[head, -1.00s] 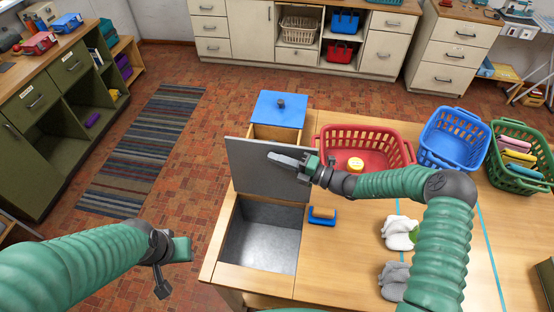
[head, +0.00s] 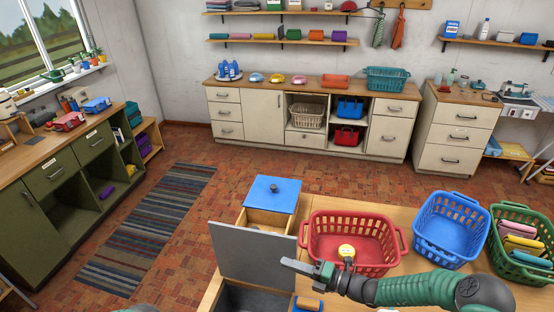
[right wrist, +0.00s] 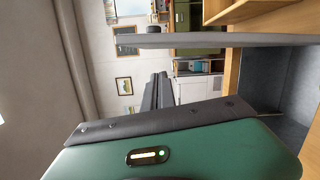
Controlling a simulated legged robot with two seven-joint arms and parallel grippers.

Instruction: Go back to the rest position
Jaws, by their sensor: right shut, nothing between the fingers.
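My right gripper (head: 290,265) is shut and empty in the head view. Its tips overlap the right edge of the raised grey lid (head: 245,252); I cannot tell whether they touch. In the right wrist view, its closed dark fingers (right wrist: 155,92) point away, with the lid edge-on (right wrist: 230,40) beside them. The metal-lined tub (head: 250,299) is open below the lid, mostly cut off by the bottom edge of the head view. My left gripper is out of view; only a green sliver of my left arm shows at the bottom edge.
A blue basket (head: 447,228) and a green basket (head: 535,272) stand further right. A box with a blue lid (head: 270,193) is behind the grey lid.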

